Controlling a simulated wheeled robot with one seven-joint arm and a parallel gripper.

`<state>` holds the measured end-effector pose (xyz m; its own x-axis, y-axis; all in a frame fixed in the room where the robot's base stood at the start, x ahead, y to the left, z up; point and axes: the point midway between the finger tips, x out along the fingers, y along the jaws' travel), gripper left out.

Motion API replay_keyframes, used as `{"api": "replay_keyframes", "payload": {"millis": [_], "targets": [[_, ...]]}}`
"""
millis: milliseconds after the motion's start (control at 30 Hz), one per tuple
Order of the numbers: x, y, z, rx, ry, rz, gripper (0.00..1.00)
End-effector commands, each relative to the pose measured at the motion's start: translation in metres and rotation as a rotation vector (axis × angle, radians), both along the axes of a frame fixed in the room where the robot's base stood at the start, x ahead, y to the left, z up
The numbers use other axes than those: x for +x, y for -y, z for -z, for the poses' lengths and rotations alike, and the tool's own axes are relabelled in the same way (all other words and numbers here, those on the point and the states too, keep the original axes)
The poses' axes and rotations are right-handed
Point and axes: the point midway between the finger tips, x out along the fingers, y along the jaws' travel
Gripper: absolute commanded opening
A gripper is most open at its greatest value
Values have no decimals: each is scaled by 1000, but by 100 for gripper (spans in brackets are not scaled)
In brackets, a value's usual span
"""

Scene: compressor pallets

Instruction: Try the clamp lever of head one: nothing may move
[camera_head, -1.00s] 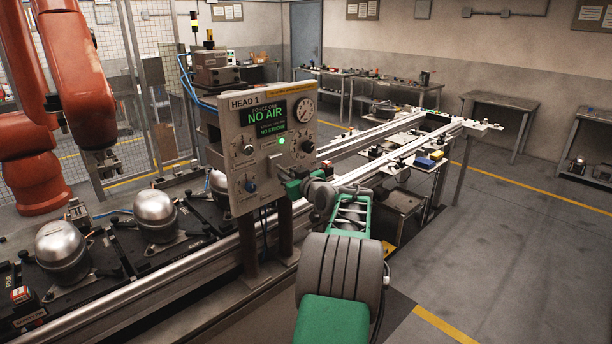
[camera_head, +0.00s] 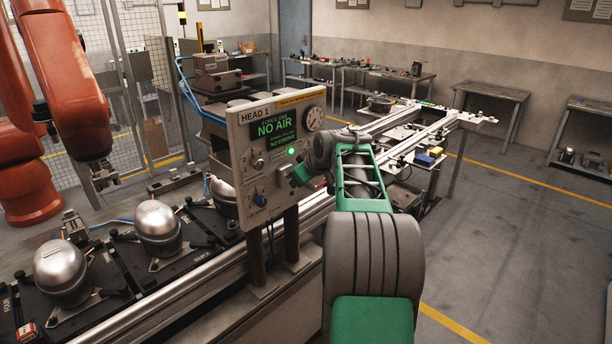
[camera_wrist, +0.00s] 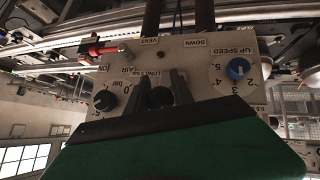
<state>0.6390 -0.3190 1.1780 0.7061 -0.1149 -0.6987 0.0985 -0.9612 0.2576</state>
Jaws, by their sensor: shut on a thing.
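The HEAD 1 panel (camera_head: 262,110) stands upright on two posts. Its screen reads NO AIR, and a green light (camera_head: 291,151) is lit. My gripper (camera_head: 295,172) is at the panel's lower right, its tips partly hidden by the arm. In the wrist view the panel (camera_wrist: 205,60) is upside down. There my gripper (camera_wrist: 160,92) is shut on a dark round knob (camera_wrist: 160,97) by a label starting LONG. I cannot tell whether this is the clamp lever. A red lever (camera_wrist: 103,49) sticks out beside the VENT label, apart from the fingers.
A black knob (camera_wrist: 105,101) and a blue UP SPEED knob (camera_wrist: 238,69) flank the held knob. Silver compressor domes (camera_head: 158,221) sit on pallets along the rail at left. An orange robot arm (camera_head: 75,85) stands behind. The floor (camera_head: 520,220) at right is clear.

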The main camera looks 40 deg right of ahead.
Motion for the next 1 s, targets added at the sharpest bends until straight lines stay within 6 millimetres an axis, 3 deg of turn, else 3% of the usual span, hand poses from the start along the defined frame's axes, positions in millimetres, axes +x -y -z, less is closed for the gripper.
{"api": "replay_keyframes", "payload": {"millis": [433, 467, 500, 700, 1000], "targets": [[-5, 6, -3, -3, -4, 3, 0], [-5, 6, -3, -4, -4, 3, 30], [-6, 6, -3, -3, -5, 4, 33], [-7, 9, -2, -3, -6, 10, 50], [-10, 9, -4, -3, -6, 11, 50]]}}
